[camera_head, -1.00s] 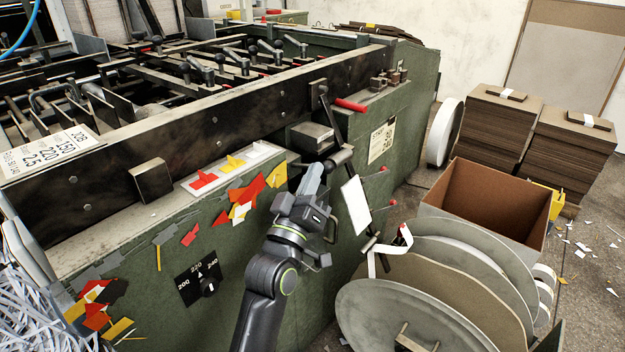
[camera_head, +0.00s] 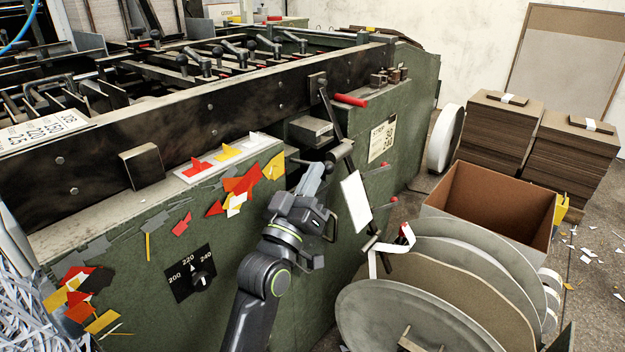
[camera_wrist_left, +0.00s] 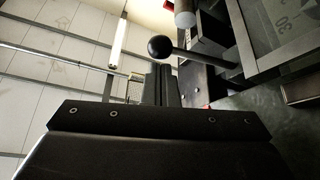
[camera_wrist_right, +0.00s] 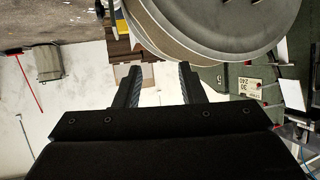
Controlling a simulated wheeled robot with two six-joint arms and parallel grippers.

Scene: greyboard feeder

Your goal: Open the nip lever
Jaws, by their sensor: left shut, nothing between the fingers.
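A black lever with a round ball knob (camera_wrist_left: 160,47) shows in the left wrist view, its rod running right to the machine. In the head view a long dark arm (camera_head: 331,112) slants down the green machine's side, with a red handle (camera_head: 350,101) beside its top. I cannot tell for sure which part is the nip lever. My right gripper (camera_wrist_right: 160,75) is open and empty, outside the head view.
Large grey reels (camera_head: 400,315) stand right of my left arm, near an open brown box (camera_head: 485,210). A white plate (camera_head: 355,201) and red-knobbed rods stick out beside the gripper. A dial (camera_head: 190,273) is on the machine's side. Board stacks (camera_head: 497,135) stand behind.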

